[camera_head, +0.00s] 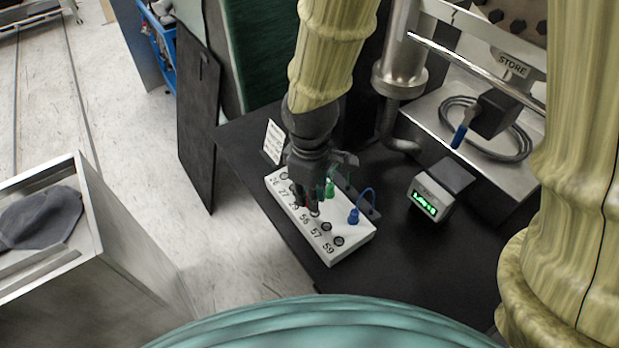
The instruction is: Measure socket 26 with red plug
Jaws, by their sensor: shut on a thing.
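The white socket box (345,252) lies on the black table, with a row of numbered round sockets. The label 26 (273,182) is at its far left end, with socket 26 (284,175) beside it. My gripper (310,200) points down over the left half of the box, nearer the middle sockets than socket 26. It is shut on the red plug (303,204), of which only a little red shows between the dark fingers. The plug's tip is hidden, so I cannot tell whether it touches a socket.
A green plug (330,188) and a blue plug (353,216) with a blue cable stand at the box's back edge. A meter with a green display (424,204) stands to the right. A white label card (274,142) stands behind the box. A metal pipe (398,75) rises behind.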

